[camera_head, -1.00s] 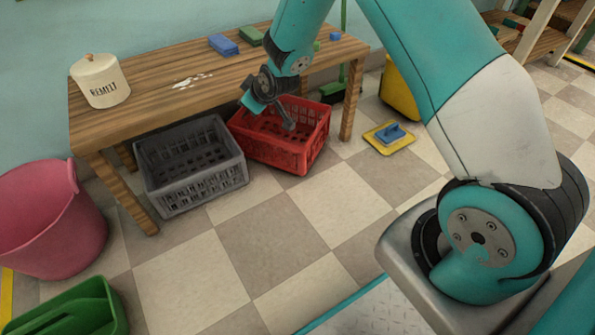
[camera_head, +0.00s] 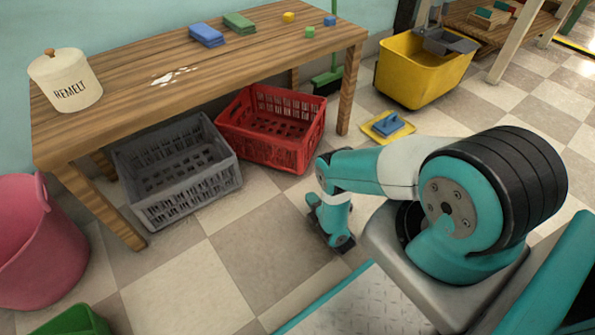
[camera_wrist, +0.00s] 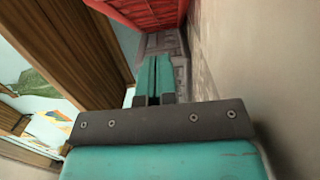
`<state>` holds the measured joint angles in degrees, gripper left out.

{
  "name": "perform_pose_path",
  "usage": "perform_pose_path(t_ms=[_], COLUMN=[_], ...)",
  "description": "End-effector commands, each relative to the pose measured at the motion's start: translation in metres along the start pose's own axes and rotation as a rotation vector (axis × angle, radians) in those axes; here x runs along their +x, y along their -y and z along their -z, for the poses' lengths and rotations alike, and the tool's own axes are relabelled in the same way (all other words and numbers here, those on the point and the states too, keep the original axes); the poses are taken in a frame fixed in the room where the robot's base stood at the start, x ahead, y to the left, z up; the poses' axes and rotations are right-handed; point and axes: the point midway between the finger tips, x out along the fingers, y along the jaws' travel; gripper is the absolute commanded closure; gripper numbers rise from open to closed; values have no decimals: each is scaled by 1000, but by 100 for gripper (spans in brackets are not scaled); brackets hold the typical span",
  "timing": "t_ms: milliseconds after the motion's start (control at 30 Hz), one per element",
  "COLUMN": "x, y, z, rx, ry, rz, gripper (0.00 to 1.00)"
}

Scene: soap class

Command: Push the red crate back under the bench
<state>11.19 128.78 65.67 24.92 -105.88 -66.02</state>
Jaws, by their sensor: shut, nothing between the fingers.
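The red crate (camera_head: 258,149) stands on the floor beneath the front edge of the wooden bench (camera_head: 210,75), with its front part sticking out past the edge. It is empty and upright, just left of the bench's right front leg. It also shows at the top of the wrist view (camera_wrist: 140,12). My gripper (camera_head: 332,240) hangs low over the floor in front of the crate and to its right, apart from it. Its teal fingers (camera_wrist: 153,80) are together with nothing between them.
A grey crate (camera_head: 180,205) stands close to the red crate's left, also partly out. A pink tub (camera_head: 40,250) is at left. The floor in front is clear.

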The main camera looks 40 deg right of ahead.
Motion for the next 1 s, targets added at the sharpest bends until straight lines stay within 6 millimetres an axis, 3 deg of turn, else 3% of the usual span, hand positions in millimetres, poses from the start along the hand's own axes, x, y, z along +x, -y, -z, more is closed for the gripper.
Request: perform_pose_path(t_ms=[167,500,1000], x=[25,100,124], y=[3,8,2], z=[0,2,-25], rx=[-2,0,1], ry=[-2,-3,-2], rz=[-6,-5,-1], gripper=[100,100,100])
